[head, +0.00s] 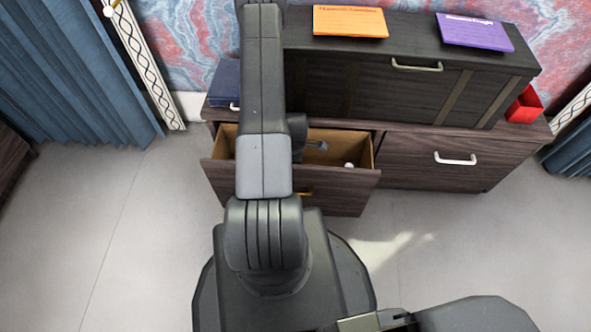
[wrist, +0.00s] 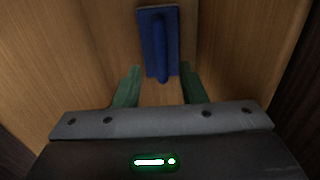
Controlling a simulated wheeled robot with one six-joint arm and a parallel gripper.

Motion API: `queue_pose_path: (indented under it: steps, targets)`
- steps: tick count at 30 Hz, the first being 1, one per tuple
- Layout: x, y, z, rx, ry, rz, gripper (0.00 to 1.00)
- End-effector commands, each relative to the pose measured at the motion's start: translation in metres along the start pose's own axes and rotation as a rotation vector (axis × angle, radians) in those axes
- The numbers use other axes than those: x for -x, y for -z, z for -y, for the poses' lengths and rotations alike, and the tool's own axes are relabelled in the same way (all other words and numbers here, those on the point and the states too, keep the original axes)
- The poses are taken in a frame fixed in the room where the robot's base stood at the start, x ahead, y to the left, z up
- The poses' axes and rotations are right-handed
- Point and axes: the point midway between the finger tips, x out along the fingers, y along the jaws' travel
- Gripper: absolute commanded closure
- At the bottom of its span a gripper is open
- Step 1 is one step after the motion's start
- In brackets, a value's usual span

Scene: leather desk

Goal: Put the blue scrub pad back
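The blue scrub pad (wrist: 172,40) shows in the wrist view as a flat blue rectangle with a raised blue handle along its middle. It lies against light wood that looks like the inside of the open drawer (head: 222,172). My gripper (wrist: 161,76) is open, with its two green fingers apart. The near end of the pad's handle is close to the gap between the fingertips; I cannot tell whether they touch it. In the head view my arm covers part of the drawer, and I cannot make out the pad there.
A small white object (head: 348,165) is in the drawer's right part. A shut drawer (head: 425,160) is to the right. A dark cabinet (head: 340,85) stands above, bearing an orange booklet (head: 350,21) and a purple one (head: 475,32). A blue box (head: 225,82) and red box (head: 524,105) flank it.

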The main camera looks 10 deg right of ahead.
Motion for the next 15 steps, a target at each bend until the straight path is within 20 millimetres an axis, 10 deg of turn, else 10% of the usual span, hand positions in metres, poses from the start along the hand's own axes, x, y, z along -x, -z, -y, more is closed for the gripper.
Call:
queue_pose_path:
  steps: [15]
  targets:
    - [0.039,0.0,0.0,0.0,0.001,0.0,0.63]
